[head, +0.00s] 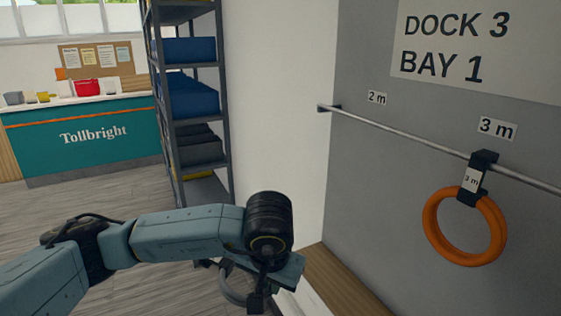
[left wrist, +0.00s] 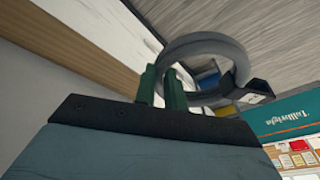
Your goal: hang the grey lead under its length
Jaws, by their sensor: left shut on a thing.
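The grey lead (head: 226,287) is a coiled ring low in the head view, partly hidden behind my left wrist. In the left wrist view the grey lead (left wrist: 205,42) is gripped between the green fingers of my left gripper (left wrist: 163,82). Its black hook (left wrist: 262,86) carries a white tag whose writing I cannot read. The metal rail (head: 405,133) runs along the grey wall board at the right, above and apart from the held lead. Length labels 2 m (head: 377,98) and 3 m (head: 497,128) are above it. My right gripper is not in view.
An orange lead (head: 429,226) tagged 3 m hangs on the rail under the 3 m label. The rail below the 2 m label is bare. A shelf rack (head: 224,130) with blue bins stands behind my arm. A teal counter (head: 95,148) is at the far left.

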